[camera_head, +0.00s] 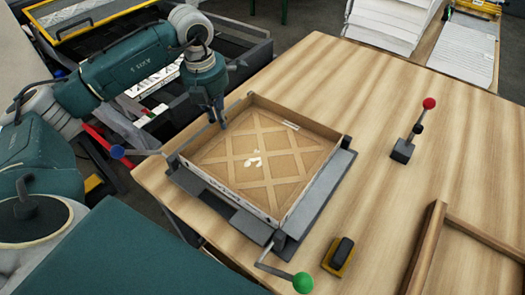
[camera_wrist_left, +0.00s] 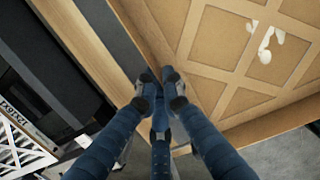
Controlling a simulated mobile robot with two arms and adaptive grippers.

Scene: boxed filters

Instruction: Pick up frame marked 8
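A square, shallow cardboard-brown frame (camera_head: 235,145) with a lattice inside and white marks in its middle sits in a grey fixture on the wooden table. I cannot read a number 8 on it. My left gripper (camera_head: 217,117) points down at the frame's back-left wall. In the left wrist view the blue fingers (camera_wrist_left: 160,76) are close together at the rim of the frame (camera_wrist_left: 205,92), with the thin wall seeming to run between the tips. The exact contact is partly hidden by the fingers. My right gripper is not in view.
The grey fixture (camera_head: 248,226) has levers with a blue knob (camera_head: 117,152) and a green knob (camera_head: 302,282). A red-knobbed lever (camera_head: 429,103) stands to the right. A yellow-black block (camera_head: 340,255) and a wooden frame (camera_head: 424,247) lie in front. The table's back right is clear.

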